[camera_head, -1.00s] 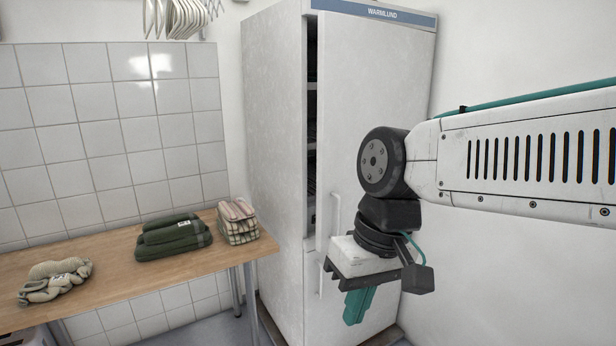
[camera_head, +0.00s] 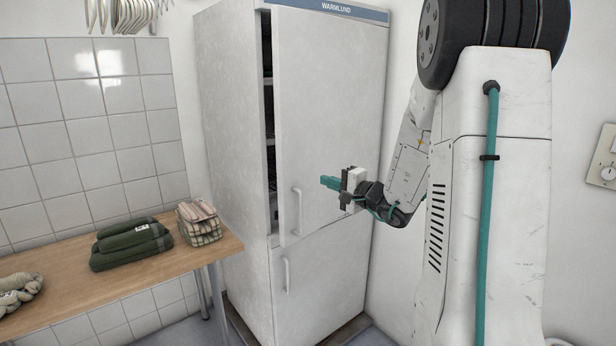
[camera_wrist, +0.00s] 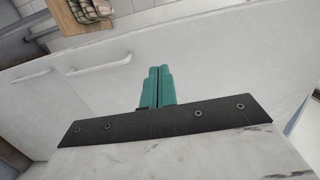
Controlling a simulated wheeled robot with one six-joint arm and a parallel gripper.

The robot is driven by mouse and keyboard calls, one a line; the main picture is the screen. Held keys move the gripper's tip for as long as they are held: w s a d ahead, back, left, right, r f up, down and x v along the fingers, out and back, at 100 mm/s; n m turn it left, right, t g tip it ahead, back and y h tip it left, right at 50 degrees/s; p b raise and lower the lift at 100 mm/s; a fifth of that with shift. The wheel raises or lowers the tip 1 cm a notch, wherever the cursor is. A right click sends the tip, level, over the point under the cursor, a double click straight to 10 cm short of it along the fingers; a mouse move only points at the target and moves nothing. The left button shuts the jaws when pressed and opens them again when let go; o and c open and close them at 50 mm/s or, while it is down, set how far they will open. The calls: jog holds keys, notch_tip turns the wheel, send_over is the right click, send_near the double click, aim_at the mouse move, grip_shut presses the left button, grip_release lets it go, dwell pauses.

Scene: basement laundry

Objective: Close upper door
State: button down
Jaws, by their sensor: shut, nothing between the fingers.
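The upper door (camera_head: 325,110) of the tall white cabinet (camera_head: 232,130) stands slightly ajar, with a dark gap showing shelves along its left edge. Its vertical handle (camera_head: 297,212) is near the lower left corner. The closed-looking lower door (camera_head: 325,285) has its own handle (camera_head: 287,275). My gripper (camera_head: 328,182) has teal fingers, shut and empty, in front of the upper door's lower part, right of and above its handle. In the wrist view the shut fingers (camera_wrist: 158,86) point across the white door face, with the two handles to their left. I cannot tell whether they touch the door.
A wooden table (camera_head: 90,275) stands left of the cabinet, holding folded green towels (camera_head: 130,243), a checked cloth bundle (camera_head: 199,222) and a beige bundle (camera_head: 17,290). A wall dial box (camera_head: 606,160) is at right. Hangers hang at upper left.

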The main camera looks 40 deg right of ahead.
aim_at(288, 168)
jog(key=w+a, duration=0.1)
jog(key=w, duration=0.7)
jog(key=w+a, duration=0.1)
jog(key=w, duration=0.4)
jog(key=shift+a, duration=0.3)
